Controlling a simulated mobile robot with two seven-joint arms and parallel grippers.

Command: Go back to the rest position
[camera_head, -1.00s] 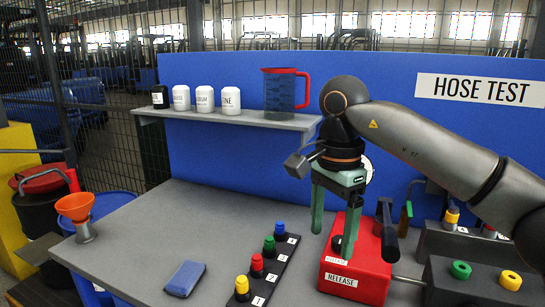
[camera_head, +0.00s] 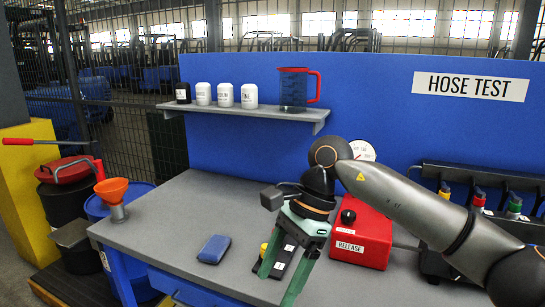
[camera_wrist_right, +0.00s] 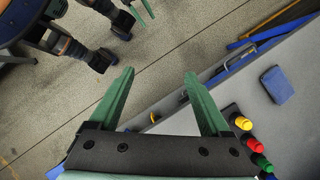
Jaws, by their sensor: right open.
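My right gripper (camera_head: 277,287) is open and empty, its green fingers pointing down near the bench's front edge. In the head view it hides most of the colored button strip (camera_head: 290,257). The right wrist view shows its two fingers (camera_wrist_right: 159,72) spread apart with floor between them. The red RELEASE box (camera_head: 365,235) with a black knob stands to the right of the gripper, apart from it. Green finger-like parts (camera_wrist_right: 142,9) at the top of the wrist view look like my left gripper, cut off by the edge; the head view does not show it.
The grey bench (camera_head: 165,215) holds a blue flat case (camera_head: 214,249) and an orange funnel (camera_head: 112,192). A shelf (camera_head: 250,113) carries white containers and a jug (camera_head: 293,90). A dark rack (camera_head: 475,190) with colored fittings stands right. The bench's left part is mostly clear.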

